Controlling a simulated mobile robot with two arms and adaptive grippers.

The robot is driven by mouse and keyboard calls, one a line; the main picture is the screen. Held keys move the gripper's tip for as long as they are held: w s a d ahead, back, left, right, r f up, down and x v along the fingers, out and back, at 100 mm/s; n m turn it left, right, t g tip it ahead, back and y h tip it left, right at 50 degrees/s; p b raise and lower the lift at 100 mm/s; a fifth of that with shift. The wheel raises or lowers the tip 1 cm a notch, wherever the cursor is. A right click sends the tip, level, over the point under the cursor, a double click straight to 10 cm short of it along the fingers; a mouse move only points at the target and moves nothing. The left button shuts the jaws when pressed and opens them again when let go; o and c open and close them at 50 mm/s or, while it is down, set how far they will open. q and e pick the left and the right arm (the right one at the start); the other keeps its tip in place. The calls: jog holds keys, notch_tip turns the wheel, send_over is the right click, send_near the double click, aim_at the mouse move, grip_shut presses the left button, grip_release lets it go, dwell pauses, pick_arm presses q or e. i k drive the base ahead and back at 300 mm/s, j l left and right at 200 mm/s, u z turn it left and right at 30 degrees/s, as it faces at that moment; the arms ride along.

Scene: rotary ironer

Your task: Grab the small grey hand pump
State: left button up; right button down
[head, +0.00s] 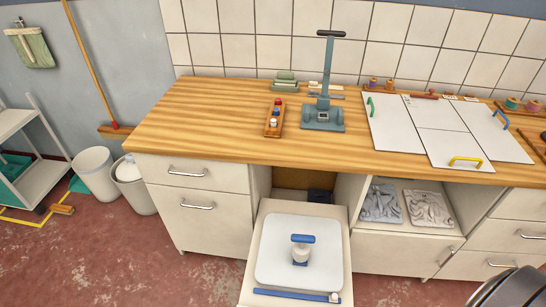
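A grey-blue upright device (324,88) stands on the wooden worktop near its back edge, with a slim column, a dark T-shaped handle on top and a wide flat base. It looks like the hand pump, and nothing touches its handle. A smaller object (301,252) with a blue bar on top and a pale body stands on the white pad of the pulled-out shelf. Neither of my grippers shows in the head view. Only a dark rounded part, possibly mine, shows at the bottom right corner.
A wooden rack of small bottles (274,118) lies left of the device. White panels (430,118) with coloured handles lie to its right. The pulled-out shelf (250,275) juts forward. The worktop's left part is clear. Two bins (95,172) stand on the floor at left.

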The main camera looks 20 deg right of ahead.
aim_at(299, 255)
jog(key=z, duration=1.05)
